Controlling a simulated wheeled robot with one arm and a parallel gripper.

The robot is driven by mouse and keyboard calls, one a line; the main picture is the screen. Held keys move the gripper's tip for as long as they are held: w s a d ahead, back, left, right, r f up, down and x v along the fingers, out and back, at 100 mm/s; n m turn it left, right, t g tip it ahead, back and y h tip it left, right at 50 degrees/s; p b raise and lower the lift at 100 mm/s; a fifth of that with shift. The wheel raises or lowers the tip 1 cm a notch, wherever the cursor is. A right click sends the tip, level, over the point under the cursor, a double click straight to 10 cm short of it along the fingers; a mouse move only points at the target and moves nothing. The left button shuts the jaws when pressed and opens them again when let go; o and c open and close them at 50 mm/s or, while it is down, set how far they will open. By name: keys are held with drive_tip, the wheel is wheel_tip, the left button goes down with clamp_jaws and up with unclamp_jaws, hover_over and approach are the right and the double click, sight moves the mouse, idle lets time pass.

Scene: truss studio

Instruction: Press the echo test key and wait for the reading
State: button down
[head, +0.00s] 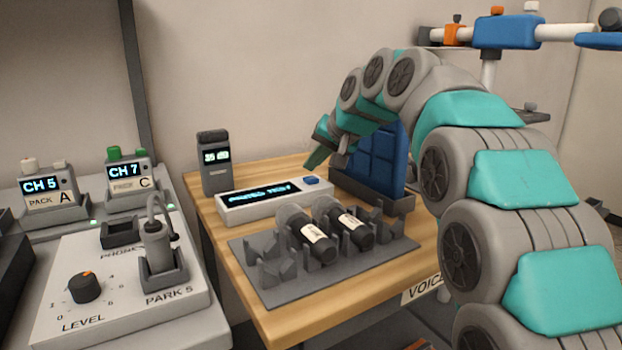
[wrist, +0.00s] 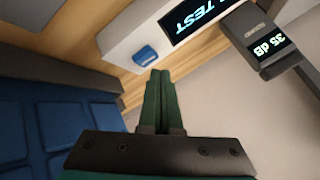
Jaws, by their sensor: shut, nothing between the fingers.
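The echo test unit (head: 240,207) is a long white box with a dark display of glowing cyan letters, on the wooden table. Its blue key (head: 311,181) is at the right end of its top. In the wrist view the blue key (wrist: 145,55) lies just beyond my fingertips, a little to the left. The word "TEST" shows on the display (wrist: 195,18). My gripper (head: 316,158) is shut and empty, with its green fingers pointing down near the key. In the wrist view my gripper (wrist: 159,75) shows a gap to the key; I cannot tell its height.
A grey meter (head: 214,165) stands behind the unit; in the wrist view the meter (wrist: 262,40) reads 35 dB. A blue padded panel (head: 379,160) stands right of the key. Two microphones (head: 315,240) lie in a grey rack in front. A console (head: 120,290) is at left.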

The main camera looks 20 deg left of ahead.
sight(314, 180)
drive_tip(key=shift+f, duration=0.1)
idle(0.6)
drive_tip(key=shift+f, duration=0.35)
drive_tip(key=shift+f+b, duration=0.35)
idle(0.8)
drive_tip(key=shift+r, duration=0.1)
drive_tip(key=shift+r+p, duration=0.65)
drive_tip(key=shift+r, duration=0.05)
drive_tip(key=shift+r+p, duration=1.95)
drive_tip(key=shift+r, duration=0.65)
drive_tip(key=shift+f, duration=0.1)
